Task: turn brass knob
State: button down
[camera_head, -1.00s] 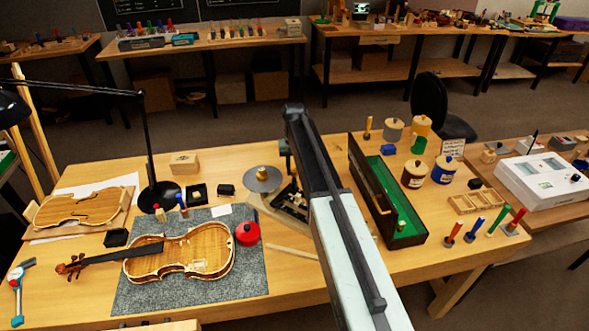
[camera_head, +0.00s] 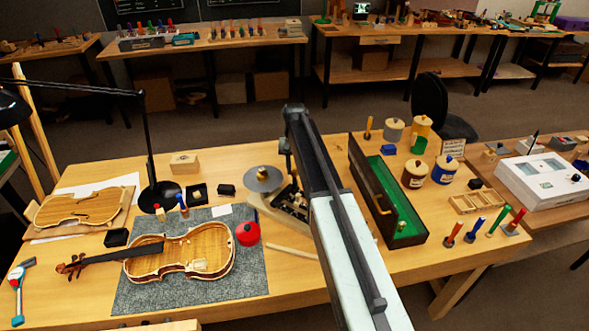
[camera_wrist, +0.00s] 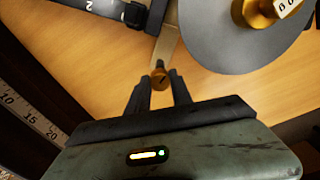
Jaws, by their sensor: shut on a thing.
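The brass knob (camera_wrist: 160,80) is a small round brass piece with a dark line on its face, in the middle of the wrist view. It sits at the end of a pale tapered strip above the wooden bench. My gripper (camera_wrist: 159,88) has one dark finger on each side of the knob and is shut on it. In the head view my arm and wrist hide the knob. Next to it is a grey disc (camera_wrist: 225,38) with a brass hub (camera_wrist: 256,12); the disc also shows in the head view (camera_head: 263,179), left of my arm.
A long open case with green lining (camera_head: 408,222) stands right of my arm. A red pot (camera_head: 248,233) and a violin body (camera_head: 190,252) on a grey mat (camera_head: 135,293) lie to the left. A dark bar (camera_wrist: 110,10) crosses the wrist view's top left.

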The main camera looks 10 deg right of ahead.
aim_at(294, 170)
jog(key=c, duration=1.1)
grip_release()
jog(key=shift+c, duration=0.2)
notch_tip(294, 170, up, 8)
jog(key=p, duration=0.8)
jog(key=shift+f, duration=0.1)
